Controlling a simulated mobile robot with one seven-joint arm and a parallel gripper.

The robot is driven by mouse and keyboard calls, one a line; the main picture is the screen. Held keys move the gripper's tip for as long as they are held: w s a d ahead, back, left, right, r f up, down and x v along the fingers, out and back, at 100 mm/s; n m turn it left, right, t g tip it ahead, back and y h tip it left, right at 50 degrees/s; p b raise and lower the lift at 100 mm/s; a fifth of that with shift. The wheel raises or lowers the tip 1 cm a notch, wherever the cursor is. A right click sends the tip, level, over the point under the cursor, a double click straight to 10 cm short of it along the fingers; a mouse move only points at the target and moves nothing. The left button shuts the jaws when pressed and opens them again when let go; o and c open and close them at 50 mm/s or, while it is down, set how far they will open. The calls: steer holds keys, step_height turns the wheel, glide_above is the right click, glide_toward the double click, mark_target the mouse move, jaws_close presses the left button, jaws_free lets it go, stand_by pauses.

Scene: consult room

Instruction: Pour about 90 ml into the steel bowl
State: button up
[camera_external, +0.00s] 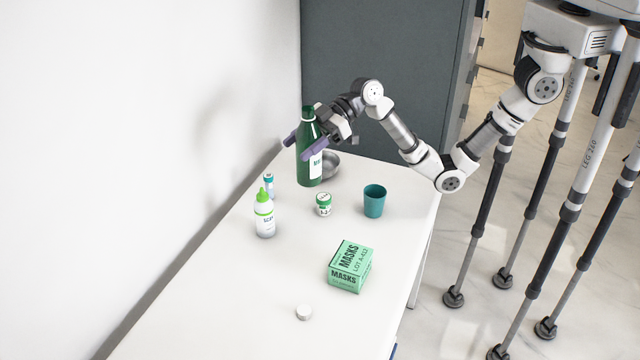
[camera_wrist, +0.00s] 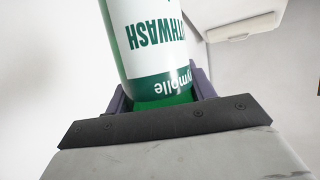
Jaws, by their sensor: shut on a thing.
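A green mouthwash bottle (camera_external: 307,167) with a white label stands upright, or nearly so, at the far end of the white table. My gripper (camera_external: 302,146) is shut on it around its upper body. The bottle fills the middle of the wrist view (camera_wrist: 150,45), its label lettering upside down between the purple fingers. The steel bowl (camera_external: 331,164) is just behind and to the right of the bottle, partly hidden by it. I cannot tell whether the bottle's base touches the table. The bowl's contents cannot be made out.
On the white table (camera_external: 215,285) stand a green-capped squeeze bottle (camera_external: 264,220), a small vial (camera_external: 269,185), a small green-lidded jar (camera_external: 323,205), a teal cup (camera_external: 374,202), a masks box (camera_external: 350,267) and a white cap (camera_external: 304,312). A wall borders the left; a grey cabinet (camera_external: 385,55) stands behind.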

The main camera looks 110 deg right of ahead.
steer(key=shift+r, duration=0.95)
steer(key=s+d+m+g+h+b, duration=0.1)
steer(key=s+d+m+h+b, duration=0.1)
steer(key=s+d+m+h, duration=0.6)
steer(key=s+d+m+g+h+b, duration=0.1)
steer(key=s+d+h+b, duration=0.3)
steer(key=d, duration=0.8)
step_height(320, 180, down, 22)
steer(key=y+p, duration=0.1)
steer(key=shift+s+y, duration=0.25)
steer(key=shift+y, duration=0.15)
steer(key=shift+p, duration=0.3)
